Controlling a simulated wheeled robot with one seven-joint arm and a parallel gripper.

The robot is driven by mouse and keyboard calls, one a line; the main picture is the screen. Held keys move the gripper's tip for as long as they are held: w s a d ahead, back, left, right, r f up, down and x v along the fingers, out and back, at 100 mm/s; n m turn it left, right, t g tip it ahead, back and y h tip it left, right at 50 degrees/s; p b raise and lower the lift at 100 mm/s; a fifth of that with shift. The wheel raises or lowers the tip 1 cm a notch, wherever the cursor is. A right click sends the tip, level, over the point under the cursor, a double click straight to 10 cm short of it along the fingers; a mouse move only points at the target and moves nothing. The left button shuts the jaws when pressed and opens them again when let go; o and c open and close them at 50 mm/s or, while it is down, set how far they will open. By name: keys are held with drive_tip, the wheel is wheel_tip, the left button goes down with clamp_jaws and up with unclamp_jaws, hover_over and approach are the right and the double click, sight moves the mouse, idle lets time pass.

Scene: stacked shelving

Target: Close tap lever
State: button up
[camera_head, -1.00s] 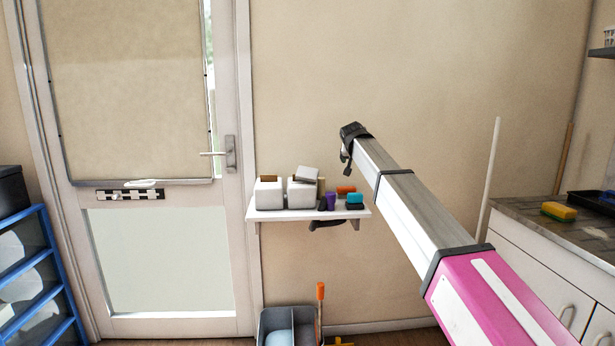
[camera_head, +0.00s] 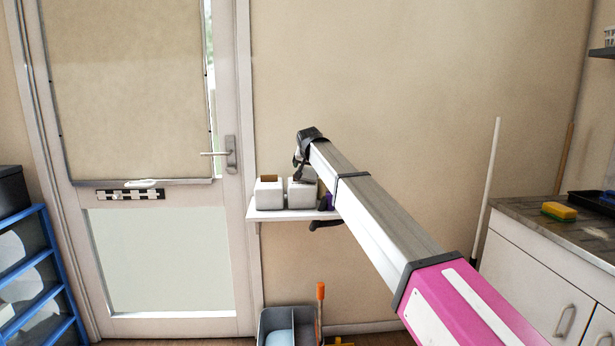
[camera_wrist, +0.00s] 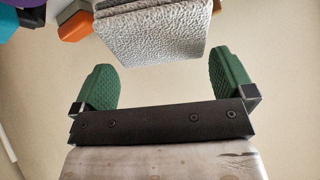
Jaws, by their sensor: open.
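I see no tap or tap lever in either view. My gripper shows in the wrist view (camera_wrist: 165,75) as two green ribbed finger pads set wide apart, open, with nothing between them. A pale grey textured block (camera_wrist: 155,30) lies just beyond the fingers at the top of the wrist view; whether it touches them I cannot tell. In the head view the dark end of my arm, with the gripper (camera_head: 299,163), is in front of the small wall shelf and partly hides its things.
A white wall shelf (camera_head: 270,214) holds two white containers (camera_head: 268,194) and small coloured items. A door with a lever handle (camera_head: 230,153) stands left. A grey caddy (camera_head: 268,325) is below. A counter (camera_head: 537,212) with a yellow-green sponge (camera_head: 558,211) is right.

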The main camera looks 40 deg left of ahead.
sight(309, 170)
drive_tip(key=x, duration=0.5)
drive_tip(key=shift+a, duration=0.15)
drive_tip(key=c, duration=0.7)
drive_tip(key=shift+r, duration=0.15)
